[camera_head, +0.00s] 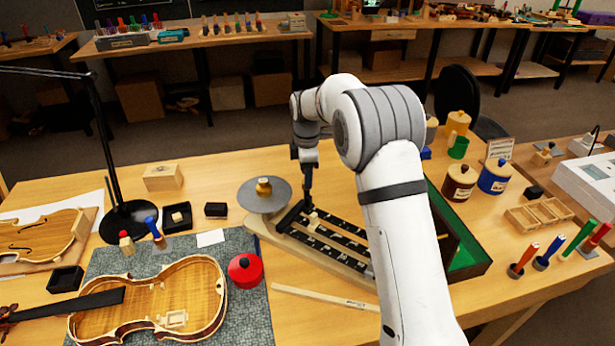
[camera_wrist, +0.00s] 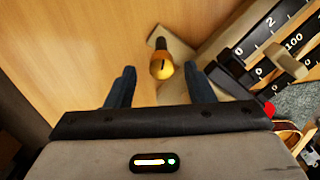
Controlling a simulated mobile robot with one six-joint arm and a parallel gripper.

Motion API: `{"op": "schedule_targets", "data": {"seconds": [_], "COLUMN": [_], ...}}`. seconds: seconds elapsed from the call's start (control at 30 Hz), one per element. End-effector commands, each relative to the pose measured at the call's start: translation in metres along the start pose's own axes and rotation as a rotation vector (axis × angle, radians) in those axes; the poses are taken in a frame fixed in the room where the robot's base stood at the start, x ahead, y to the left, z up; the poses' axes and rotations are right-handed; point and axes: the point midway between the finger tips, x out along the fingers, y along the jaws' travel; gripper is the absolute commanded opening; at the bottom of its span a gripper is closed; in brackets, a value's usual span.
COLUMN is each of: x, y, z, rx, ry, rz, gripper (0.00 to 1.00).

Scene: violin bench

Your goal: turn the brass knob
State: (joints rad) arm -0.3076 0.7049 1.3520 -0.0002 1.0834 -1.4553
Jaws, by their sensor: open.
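The brass knob (camera_wrist: 162,67) shows in the wrist view, on a pale wooden foot beside the scale with black number strips. My gripper (camera_wrist: 160,72) is open, with one dark finger on each side of the knob in the picture. No contact shows, and the height gap cannot be told. In the head view my gripper (camera_head: 307,188) points down at the far left part of the wooden scale base (camera_head: 262,232). I cannot make out this knob there; the gripper or arm may hide it. A small brass piece (camera_head: 263,187) sits on a round grey pan (camera_head: 280,200), left of the gripper.
Wooden sliders, one of them (camera_wrist: 289,58) right of the knob, stand on the number strips. A red lidded pot (camera_head: 245,272) and an open violin body (camera_head: 205,295) lie in front. A green-lined tray (camera_head: 468,258) is right of my arm. Bare bench lies behind the scale.

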Motion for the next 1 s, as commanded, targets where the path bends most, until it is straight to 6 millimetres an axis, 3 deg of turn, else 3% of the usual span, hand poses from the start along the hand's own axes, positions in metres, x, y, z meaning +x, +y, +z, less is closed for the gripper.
{"op": "schedule_targets", "data": {"seconds": [0.33, 0.77, 0.87, 1.0], "x": [-0.055, -0.065, -0.07, -0.094], "y": [0.001, 0.001, -0.005, -0.031], "z": [0.001, 0.001, 0.005, 0.025], "rx": [0.0, 0.002, 0.033, 0.178], "ry": [0.0, 0.0, 0.0, 0.004], "rz": [0.002, 0.001, 0.006, 0.028], "gripper": [0.48, 0.48, 0.48, 0.48]}}
